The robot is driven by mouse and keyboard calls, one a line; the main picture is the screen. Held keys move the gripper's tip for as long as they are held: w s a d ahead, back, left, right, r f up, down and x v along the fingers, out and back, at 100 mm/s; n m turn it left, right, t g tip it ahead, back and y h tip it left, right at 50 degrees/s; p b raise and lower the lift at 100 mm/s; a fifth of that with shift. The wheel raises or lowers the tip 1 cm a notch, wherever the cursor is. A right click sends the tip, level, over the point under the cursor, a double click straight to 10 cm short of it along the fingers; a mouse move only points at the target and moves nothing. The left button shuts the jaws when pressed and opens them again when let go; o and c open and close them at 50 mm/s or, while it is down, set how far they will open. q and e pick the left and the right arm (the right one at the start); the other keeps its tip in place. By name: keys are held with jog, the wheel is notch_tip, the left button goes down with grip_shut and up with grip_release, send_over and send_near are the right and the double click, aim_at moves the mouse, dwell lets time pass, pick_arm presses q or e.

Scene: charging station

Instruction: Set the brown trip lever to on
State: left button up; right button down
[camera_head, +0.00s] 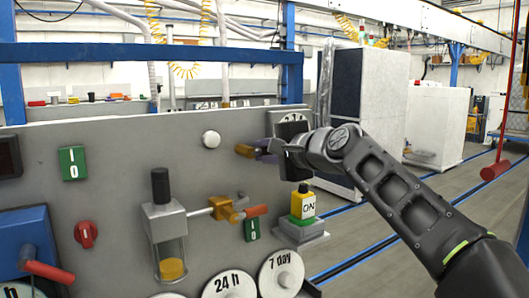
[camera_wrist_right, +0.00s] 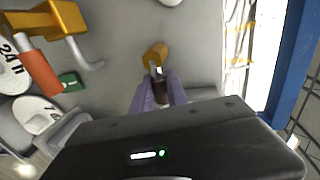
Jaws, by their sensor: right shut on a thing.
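The brown trip lever (camera_head: 245,151) sticks out from the upper right part of the grey panel (camera_head: 120,128). My right gripper (camera_head: 264,149) comes in from the right and is shut on it. In the right wrist view, the lever's orange-brown end (camera_wrist_right: 155,54) shows just beyond the purple fingers, and a darker brown part lies between the fingertips (camera_wrist_right: 158,90). The fingers and wrist hide some of the lever and its mount. I cannot read any on or off mark beside it. My left gripper is not in view.
A white round knob (camera_head: 211,139) sits left of the lever. Open floor (camera_head: 350,240) lies right of the panel.

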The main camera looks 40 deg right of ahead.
dwell(0.3)
jog(key=c, duration=1.3)
grip_release()
jog(key=s+r+b, duration=0.1)
jog(key=s+b, duration=0.1)
jog(key=s, duration=0.5)
jog(key=shift+s+a+r, duration=0.25)
jog(key=shift+s, duration=0.1)
